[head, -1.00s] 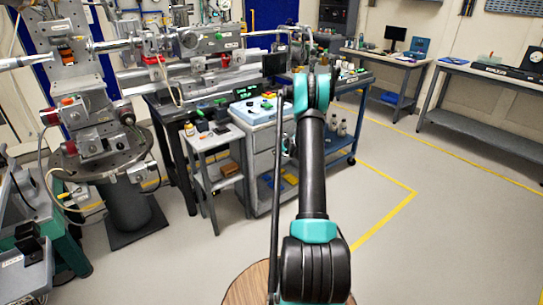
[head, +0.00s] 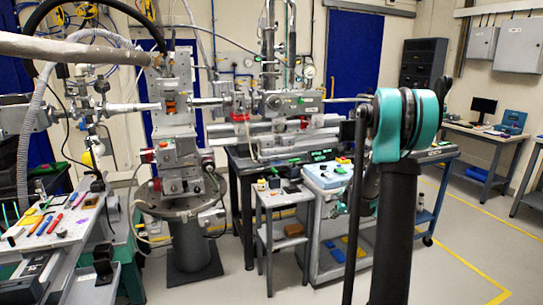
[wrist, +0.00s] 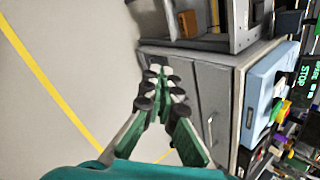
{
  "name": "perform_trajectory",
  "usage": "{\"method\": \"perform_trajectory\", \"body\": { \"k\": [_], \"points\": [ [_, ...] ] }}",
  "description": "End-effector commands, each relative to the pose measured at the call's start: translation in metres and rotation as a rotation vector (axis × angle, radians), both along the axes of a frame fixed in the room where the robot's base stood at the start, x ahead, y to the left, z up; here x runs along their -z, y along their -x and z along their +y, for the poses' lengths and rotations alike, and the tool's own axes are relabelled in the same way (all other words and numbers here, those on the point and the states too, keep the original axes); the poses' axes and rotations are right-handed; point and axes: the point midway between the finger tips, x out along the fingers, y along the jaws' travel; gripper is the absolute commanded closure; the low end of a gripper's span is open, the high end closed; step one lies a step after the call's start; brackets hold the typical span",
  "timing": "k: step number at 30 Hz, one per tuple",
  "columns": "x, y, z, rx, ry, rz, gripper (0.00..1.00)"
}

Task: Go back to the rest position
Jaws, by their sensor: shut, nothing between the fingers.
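My gripper (wrist: 160,88) shows in the wrist view with its green-padded fingers drawn together at the tips and nothing between them. Beyond it are the grey drawer front of a cart and the floor; I see no contact with either.
A grey cart (head: 309,222) with a light blue box (head: 326,176) on top stands behind my arm. A small side table (head: 268,204) is left of it. A tool bench (head: 77,222) is at the left. Open floor with a yellow line (head: 466,264) lies at the right.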

Motion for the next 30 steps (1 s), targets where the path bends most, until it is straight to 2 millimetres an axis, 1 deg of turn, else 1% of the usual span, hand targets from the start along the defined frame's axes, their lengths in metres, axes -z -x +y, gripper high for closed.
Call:
{"method": "perform_trajectory", "body": {
  "k": [1, 5, 6, 8, 13, 19, 21, 24, 27, 30],
  "points": [
    [-0.009, 0.020, 0.010, -0.070, 0.051, -0.004, 1.00],
    [-0.025, 0.068, 0.028, -0.261, 0.187, -0.014, 1.00],
    [-0.028, 0.083, 0.034, -0.321, 0.227, -0.016, 1.00],
    [-0.033, 0.106, 0.041, -0.410, 0.287, -0.020, 1.00],
    [-0.040, 0.174, 0.057, -0.668, 0.454, -0.029, 1.00],
    [-0.037, 0.253, 0.070, -0.977, 0.640, -0.036, 1.00],
    [-0.033, 0.281, 0.072, -1.085, 0.700, -0.036, 1.00],
    [-0.025, 0.317, 0.074, -1.231, 0.779, -0.037, 1.00],
    [-0.017, 0.345, 0.074, -1.352, 0.842, -0.037, 1.00],
    [-0.010, 0.364, 0.074, -1.437, 0.884, -0.036, 1.00]
  ]
}}
